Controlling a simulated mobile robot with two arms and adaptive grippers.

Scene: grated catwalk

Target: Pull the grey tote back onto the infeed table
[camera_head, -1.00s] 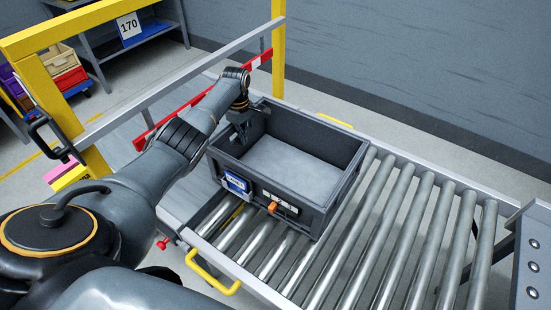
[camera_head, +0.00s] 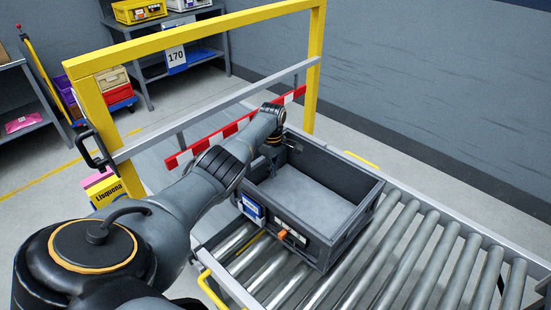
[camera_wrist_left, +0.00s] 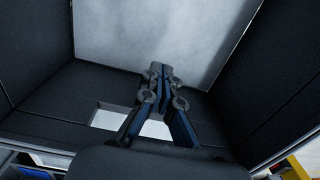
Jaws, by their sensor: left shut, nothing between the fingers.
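The grey tote (camera_head: 353,228) stands upright on the roller table (camera_head: 425,265), open at the top and showing no contents. Its near side carries a blue-and-white label and an orange clip. My left gripper (camera_head: 289,147) is at the tote's far left corner region, partly hidden by my wrist in the head view. In the left wrist view, my left gripper (camera_wrist_left: 160,70) is shut and empty, with its fingertips over the inside of the tote (camera_wrist_left: 45,95). An opening shows in the tote wall behind the fingers. Whether they touch the wall is unclear. My right gripper is not in view.
A yellow guard frame (camera_head: 315,70) with a grey rail and a red-and-white bar (camera_head: 235,128) stands beside the table's left end. A grey wall (camera_head: 440,80) runs behind. Bare rollers lie to the tote's right. Shelves with bins (camera_head: 185,55) stand farther back.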

